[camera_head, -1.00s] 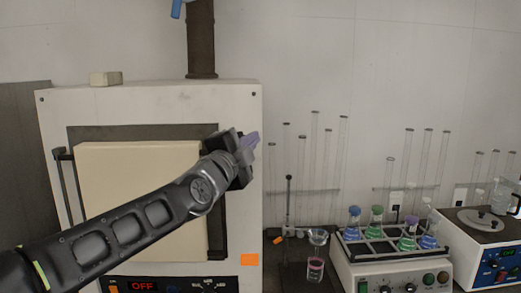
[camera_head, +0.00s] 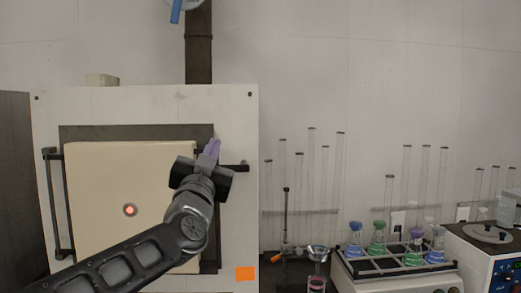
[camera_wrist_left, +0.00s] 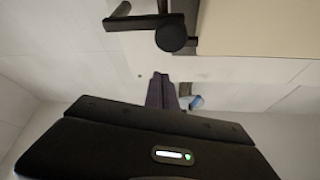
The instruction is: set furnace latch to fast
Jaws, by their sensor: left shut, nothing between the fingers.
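The furnace (camera_head: 238,120) is a pale box with a cream door (camera_head: 110,180) in a dark frame. The latch (camera_head: 238,167) is a black bar at the door's right edge, sticking out to the right. In the left wrist view a black bar with a round end (camera_wrist_left: 171,37) shows at the top beside the cream door (camera_wrist_left: 255,28). My left gripper (camera_head: 211,148) is in front of the door's upper right, its purple fingers shut, empty and pointing up, just left of the latch. The fingers (camera_wrist_left: 163,92) show below the bar in the wrist view, apart from it. The gripper hides the latch's inner end. My right gripper is out of view.
A black vertical handle (camera_head: 56,205) is on the door's left side. A red-glowing spot (camera_head: 130,210) is on the door. Glass tubes (camera_head: 311,175) and a shaker with flasks (camera_head: 390,270) stand to the right. The wall above them is clear.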

